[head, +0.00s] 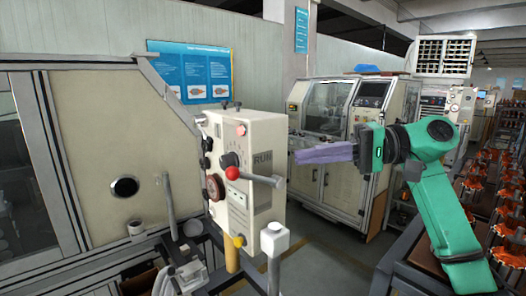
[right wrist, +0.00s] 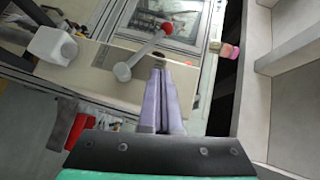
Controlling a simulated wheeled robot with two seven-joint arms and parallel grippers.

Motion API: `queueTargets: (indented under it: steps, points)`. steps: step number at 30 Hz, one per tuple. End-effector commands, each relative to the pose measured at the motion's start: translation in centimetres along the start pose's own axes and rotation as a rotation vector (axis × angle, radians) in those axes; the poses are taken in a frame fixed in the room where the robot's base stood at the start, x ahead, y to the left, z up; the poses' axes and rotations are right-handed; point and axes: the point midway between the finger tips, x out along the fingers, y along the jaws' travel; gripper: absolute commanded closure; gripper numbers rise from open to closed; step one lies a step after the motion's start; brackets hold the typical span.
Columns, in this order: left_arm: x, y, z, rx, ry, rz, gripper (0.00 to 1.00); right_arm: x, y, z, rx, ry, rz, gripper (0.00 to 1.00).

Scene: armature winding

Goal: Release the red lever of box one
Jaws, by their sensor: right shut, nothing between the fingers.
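A pale control box (head: 262,207) marked RUN stands left of centre in the head view. Its lever has a red ball (head: 233,173) on a grey arm (head: 262,180). In the right wrist view the red ball (right wrist: 167,27) is at the upper end of the slanted lever arm (right wrist: 144,51). My right gripper (head: 297,157) is shut and empty, its lavender fingers pointing left towards the box. In the right wrist view its fingertips (right wrist: 160,72) appear close to the lever arm; I cannot tell whether they touch. My left gripper is not in view.
A large cream machine (head: 100,140) is at the left. Racks of orange parts (head: 508,185) are at the right.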

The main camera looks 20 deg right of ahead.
Motion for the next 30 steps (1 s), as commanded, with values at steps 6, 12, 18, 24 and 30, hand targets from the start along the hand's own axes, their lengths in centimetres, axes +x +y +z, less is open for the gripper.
queueTargets:
  steps: [6,12,18,24,30]
  points:
    - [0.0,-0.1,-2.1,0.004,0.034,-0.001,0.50,-0.1,0.0,0.1,-0.012,-0.004,0.008,1.00]
    - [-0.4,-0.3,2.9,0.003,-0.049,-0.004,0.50,0.3,-0.1,0.1,-0.010,-0.005,0.007,1.00]
    - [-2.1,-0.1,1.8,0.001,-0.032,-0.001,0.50,3.5,-0.5,0.1,-0.008,-0.008,0.006,1.00]
    - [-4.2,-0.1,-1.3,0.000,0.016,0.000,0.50,7.7,-0.5,0.2,-0.009,-0.007,0.004,1.00]
    - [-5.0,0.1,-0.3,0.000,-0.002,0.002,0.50,9.8,-0.2,0.2,-0.009,-0.005,0.005,1.00]
